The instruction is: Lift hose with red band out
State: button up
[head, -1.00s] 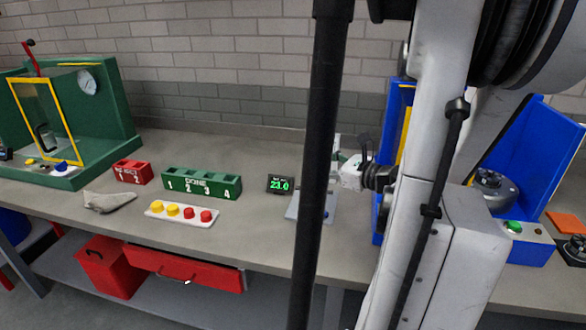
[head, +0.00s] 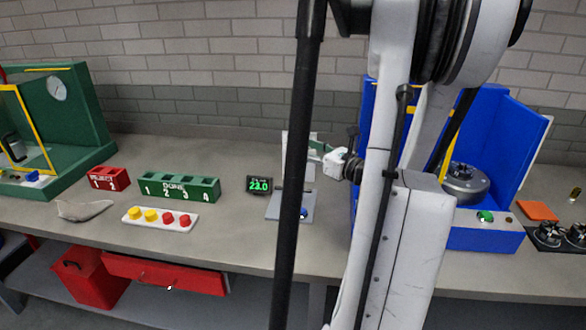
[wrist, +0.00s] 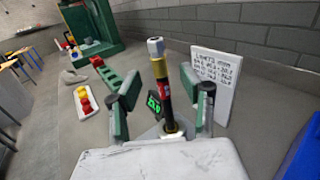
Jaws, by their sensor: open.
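The hose with red band (wrist: 161,86) stands upright in the wrist view, with a silver hex end on top, yellow and red bands and a black body. Its foot sits in a brass fitting (wrist: 172,130) on a small grey plate (head: 272,205). My gripper (wrist: 157,97) is open, its green-padded fingers on either side of the hose in the picture; I see no contact. In the head view my gripper (head: 320,150) is over the plate's area, partly behind a black post, and I cannot make out the hose there.
A small display (head: 259,185) reads 23.0 left of the plate. A white board with writing (wrist: 216,82) stands close behind. A blue machine (head: 480,238) stands right.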

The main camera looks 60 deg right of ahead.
aim_at(296, 143)
jog(key=shift+p+x, duration=0.4)
jog(key=shift+x, duration=2.6)
jog(key=shift+a, duration=0.15)
grip_shut()
